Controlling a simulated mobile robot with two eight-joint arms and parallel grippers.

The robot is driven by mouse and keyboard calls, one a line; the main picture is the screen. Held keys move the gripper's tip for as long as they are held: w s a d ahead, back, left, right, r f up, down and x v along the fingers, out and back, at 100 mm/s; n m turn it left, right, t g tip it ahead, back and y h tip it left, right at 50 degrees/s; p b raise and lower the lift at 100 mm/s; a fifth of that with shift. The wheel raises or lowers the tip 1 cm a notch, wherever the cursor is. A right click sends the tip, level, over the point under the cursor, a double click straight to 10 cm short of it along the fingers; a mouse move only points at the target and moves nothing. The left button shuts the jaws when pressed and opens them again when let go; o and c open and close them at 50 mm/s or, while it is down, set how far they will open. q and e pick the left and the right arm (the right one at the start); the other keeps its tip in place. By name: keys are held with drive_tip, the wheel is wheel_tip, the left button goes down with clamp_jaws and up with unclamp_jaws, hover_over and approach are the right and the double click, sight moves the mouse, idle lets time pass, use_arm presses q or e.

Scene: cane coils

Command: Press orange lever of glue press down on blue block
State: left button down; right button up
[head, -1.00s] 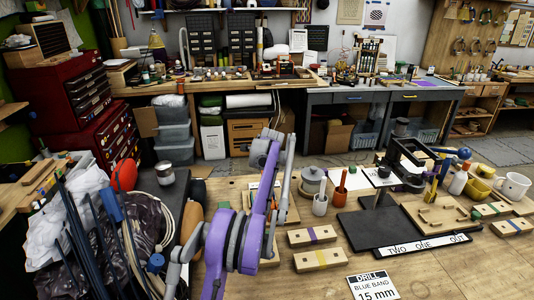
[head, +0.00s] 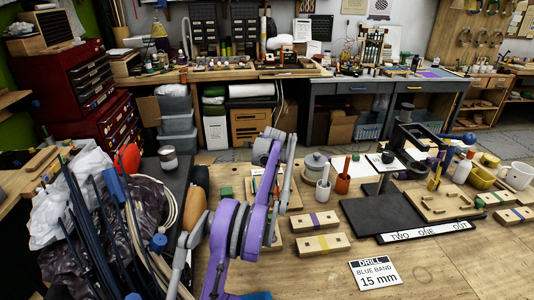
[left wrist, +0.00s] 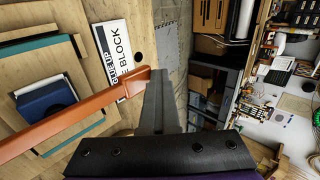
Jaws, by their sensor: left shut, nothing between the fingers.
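In the left wrist view an orange lever (left wrist: 80,120) runs from the left edge up to the middle. A dark blue block (left wrist: 48,104) lies behind it on a wooden and teal base (left wrist: 62,60), partly covered by the lever. My left gripper (left wrist: 158,78) is shut and empty, its grey fingers right beside the lever's far end. I cannot tell whether they touch it. In the head view my purple left arm reaches over the bench and hides most of what stands behind it. I cannot make out the lever, the block or the fingertips there. My right gripper is not in view.
A "GLUE UP BLOCK" sign (left wrist: 118,58) lies beside the base. Cane coils (head: 165,190) lie at left. The bench front is mostly clear.

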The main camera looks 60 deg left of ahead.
use_arm(q)
drive_tip(key=shift+d+f, duration=0.4)
drive_tip(key=shift+f, duration=0.35)
drive_tip(key=v, duration=0.9)
drive_tip(key=shift+a+r+b, duration=0.2)
drive_tip(key=shift+r+b, duration=0.1)
drive_tip(key=shift+r, duration=0.35)
drive_tip(key=shift+s+d+r, duration=0.25)
drive_tip(key=shift+d+r, duration=0.15)
drive_tip(key=shift+r, duration=0.4)
drive_tip(key=shift+f, duration=0.15)
